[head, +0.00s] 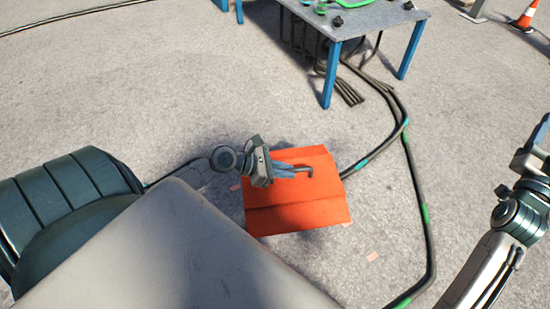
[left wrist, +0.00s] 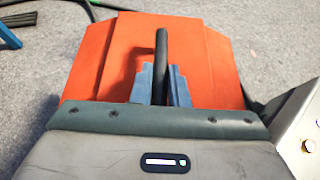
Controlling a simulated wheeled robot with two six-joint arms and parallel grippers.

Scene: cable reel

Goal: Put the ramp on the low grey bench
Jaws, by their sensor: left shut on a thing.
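The ramp (head: 298,213) is an orange-red plate with bent sections and a dark bar handle. My left gripper (head: 285,171) is shut on this handle, above the middle of the ramp. In the left wrist view the ramp (left wrist: 205,50) fills the space ahead, and the dark handle stands between the two blue-grey fingers (left wrist: 161,85). I cannot tell whether the ramp touches the ground or hangs just above it.
A grey-topped table (head: 375,18) with blue legs stands at the back, with small items on it. Black cables (head: 412,180) with green bands run along the ground right of the ramp. An orange cone (head: 527,15) stands far right. Ground left of the table is mostly clear.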

